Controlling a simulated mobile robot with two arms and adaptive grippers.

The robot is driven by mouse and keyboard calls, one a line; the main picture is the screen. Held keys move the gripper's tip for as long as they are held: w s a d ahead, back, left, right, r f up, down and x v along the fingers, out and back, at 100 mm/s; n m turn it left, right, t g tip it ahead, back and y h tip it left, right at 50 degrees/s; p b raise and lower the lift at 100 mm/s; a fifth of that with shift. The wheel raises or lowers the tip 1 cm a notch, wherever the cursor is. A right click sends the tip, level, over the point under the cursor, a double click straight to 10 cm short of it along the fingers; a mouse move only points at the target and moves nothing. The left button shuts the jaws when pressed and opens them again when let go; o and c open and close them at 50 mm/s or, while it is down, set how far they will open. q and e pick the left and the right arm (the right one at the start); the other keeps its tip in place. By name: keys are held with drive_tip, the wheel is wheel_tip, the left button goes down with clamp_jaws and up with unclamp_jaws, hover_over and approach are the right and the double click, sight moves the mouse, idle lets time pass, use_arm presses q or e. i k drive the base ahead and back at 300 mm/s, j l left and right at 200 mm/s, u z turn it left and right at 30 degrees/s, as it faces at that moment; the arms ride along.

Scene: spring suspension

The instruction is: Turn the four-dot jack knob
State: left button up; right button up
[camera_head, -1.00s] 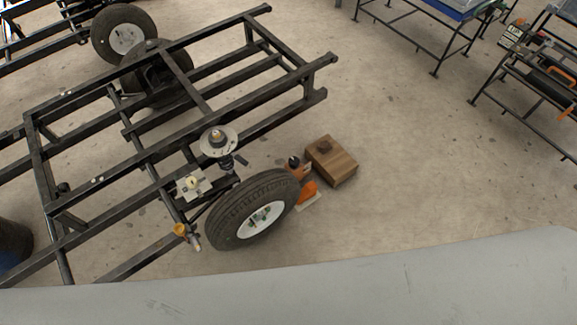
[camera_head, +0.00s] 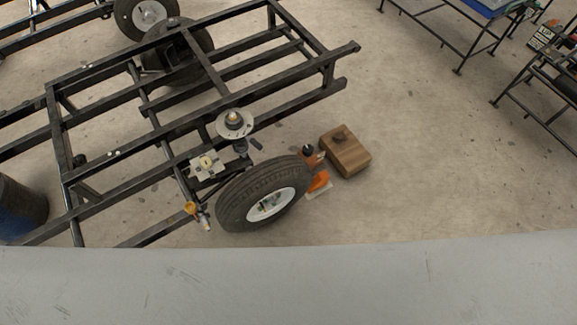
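An orange jack (camera_head: 319,181) stands on the floor just right of the near wheel (camera_head: 245,203), partly hidden behind the tyre. A dark round knob (camera_head: 307,150) shows at its top; no dots can be made out at this size. Neither of my grippers is in view.
A black chassis frame (camera_head: 205,110) fills the left and middle. A wooden box (camera_head: 347,155) sits right of the jack. A blue barrel (camera_head: 22,210) stands at the left edge. Workbenches (camera_head: 465,30) stand at the upper right. The floor right of the box is clear.

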sight(308, 149)
drive_tip(key=i+l+u, duration=0.25)
drive_tip(key=l, duration=0.45)
drive_tip(key=i+l+u, duration=0.25)
drive_tip(key=l, duration=0.5)
drive_tip(key=l+u, duration=0.25)
drive_tip(key=l, duration=0.45)
drive_tip(key=i+l+u, duration=0.1)
drive_tip(key=l+u, duration=0.15)
drive_tip(key=l, duration=0.55)
drive_tip(key=l+u, duration=0.25)
drive_tip(key=u, duration=0.2)
drive_tip(key=l+u, duration=0.25)
drive_tip(key=u, duration=0.2)
